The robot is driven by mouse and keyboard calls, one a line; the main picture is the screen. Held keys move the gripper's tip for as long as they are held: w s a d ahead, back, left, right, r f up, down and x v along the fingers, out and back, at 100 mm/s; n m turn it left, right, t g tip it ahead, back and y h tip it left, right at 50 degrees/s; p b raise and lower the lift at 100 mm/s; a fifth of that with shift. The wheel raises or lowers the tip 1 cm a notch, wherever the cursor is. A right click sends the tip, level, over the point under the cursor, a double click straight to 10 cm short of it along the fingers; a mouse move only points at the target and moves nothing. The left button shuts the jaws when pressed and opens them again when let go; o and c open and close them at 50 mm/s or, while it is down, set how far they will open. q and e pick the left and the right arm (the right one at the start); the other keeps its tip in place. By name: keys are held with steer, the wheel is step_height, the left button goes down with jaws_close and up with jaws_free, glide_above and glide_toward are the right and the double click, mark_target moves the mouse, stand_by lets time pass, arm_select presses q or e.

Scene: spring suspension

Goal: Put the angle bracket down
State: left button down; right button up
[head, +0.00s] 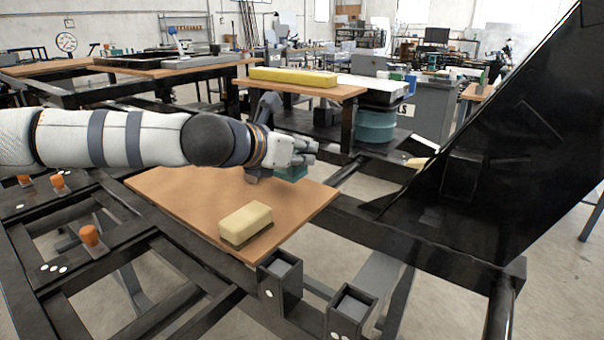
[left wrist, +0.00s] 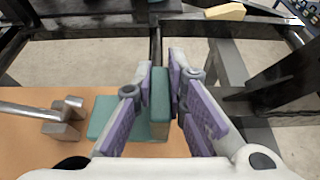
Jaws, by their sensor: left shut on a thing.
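The angle bracket is a teal-green L-shaped piece. In the head view a small part of it (head: 291,174) shows under my left gripper (head: 303,153), near the far edge of the brown board (head: 175,199). In the left wrist view its upright plate (left wrist: 160,98) stands between the purple-padded fingers of my left gripper (left wrist: 161,75). Its flat leg (left wrist: 105,117) reaches left over the board. The left gripper is shut on the bracket. I cannot tell whether the bracket touches the board. My right gripper is not in view.
A cream-coloured sponge-like block with a dark underside (head: 246,222) lies on the board's near part. A grey piece with a metal rod (left wrist: 62,118) is left of the bracket. Two open black square sockets (head: 281,278) stand before the board. A tilted black panel (head: 480,150) rises at right.

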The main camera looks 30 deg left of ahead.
mark_target(301, 170)
arm_select(q)
steer(key=shift+w+a+f, duration=0.15)
steer(key=shift+w+f, duration=0.05)
steer(key=shift+f, duration=0.1)
steer(key=shift+w+a+f+b, duration=0.15)
steer(key=shift+f+b, duration=0.15)
steer(key=shift+f, duration=0.6)
steer(key=shift+w+a+f+b, duration=0.1)
steer(key=shift+f+b, duration=0.2)
steer(key=shift+f, duration=0.6)
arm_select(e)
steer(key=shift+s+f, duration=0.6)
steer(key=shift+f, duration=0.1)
arm_select(q)
steer(key=shift+f, duration=0.2)
steer(key=c, duration=1.6)
jaws_free()
steer(key=shift+c, duration=0.2)
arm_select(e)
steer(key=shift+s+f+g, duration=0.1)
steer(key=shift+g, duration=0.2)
